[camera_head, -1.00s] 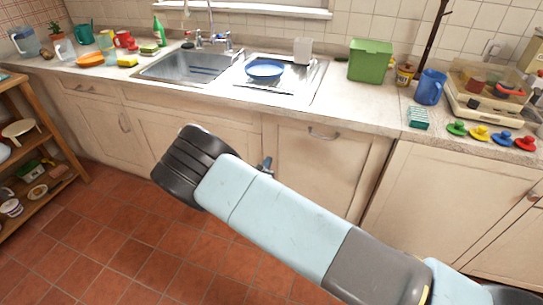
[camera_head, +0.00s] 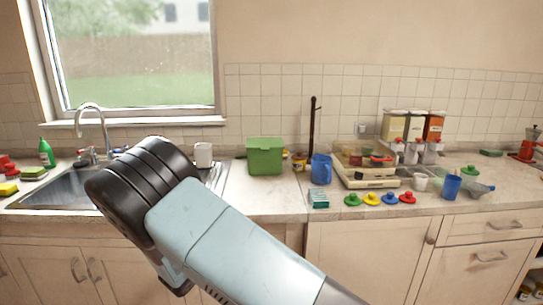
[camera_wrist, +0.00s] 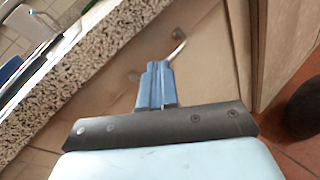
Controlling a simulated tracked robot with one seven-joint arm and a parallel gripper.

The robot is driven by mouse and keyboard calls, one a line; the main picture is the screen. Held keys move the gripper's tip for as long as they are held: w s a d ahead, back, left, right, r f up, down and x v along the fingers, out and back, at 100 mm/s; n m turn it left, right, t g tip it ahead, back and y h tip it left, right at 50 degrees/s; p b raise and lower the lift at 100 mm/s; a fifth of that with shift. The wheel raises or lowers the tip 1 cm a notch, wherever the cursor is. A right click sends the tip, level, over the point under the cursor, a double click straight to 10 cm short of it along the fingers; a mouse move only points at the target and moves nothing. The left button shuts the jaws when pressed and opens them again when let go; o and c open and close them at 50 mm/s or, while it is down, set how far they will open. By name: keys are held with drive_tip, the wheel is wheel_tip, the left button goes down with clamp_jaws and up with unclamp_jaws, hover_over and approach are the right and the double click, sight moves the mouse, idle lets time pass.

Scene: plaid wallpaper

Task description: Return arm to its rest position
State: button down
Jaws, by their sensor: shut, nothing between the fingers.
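My arm crosses the lower left of the head view, pale blue with a dark ribbed joint, in front of the sink and counter. My gripper (camera_wrist: 157,75) shows in the wrist view, with its blue fingers together and nothing between them. It is in front of a beige cabinet door (camera_wrist: 110,100), below the speckled counter edge (camera_wrist: 75,65). In the head view the fingers are hidden behind my arm.
The counter (camera_head: 250,205) holds a green bin (camera_head: 265,157), a blue pitcher (camera_head: 321,170), coloured lids (camera_head: 371,199) and a cream appliance (camera_head: 366,178). The sink (camera_head: 60,190) is at left under a window (camera_head: 130,55). Red tiled floor (camera_wrist: 290,155) shows in the wrist view.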

drive_tip(key=s+d+r+m+g, duration=0.2)
drive_tip(key=d+r+m+g, duration=0.25)
drive_tip(key=d+r, duration=0.4)
drive_tip(key=s+d+r+m+g, duration=0.25)
drive_tip(key=d+r+m, duration=0.35)
drive_tip(key=d, duration=0.6)
drive_tip(key=s+d+r+m+g, duration=0.2)
drive_tip(key=d+r+m+g, duration=0.25)
drive_tip(key=d+r, duration=0.4)
drive_tip(key=s+d+r+m+t+y, duration=0.1)
drive_tip(key=s+d+r+m+y, duration=0.1)
drive_tip(key=s, duration=0.6)
drive_tip(key=s+d+r+m+y, duration=0.2)
drive_tip(key=s+d+r+m, duration=0.3)
drive_tip(key=s, duration=0.3)
drive_tip(key=s+d+r+m+t+y, duration=0.1)
drive_tip(key=s+d+r+m+y, duration=0.2)
drive_tip(key=s, duration=0.6)
drive_tip(key=shift+d+r+m+t, duration=0.35)
drive_tip(key=shift+d+r+m, duration=0.3)
drive_tip(key=shift+m, duration=0.35)
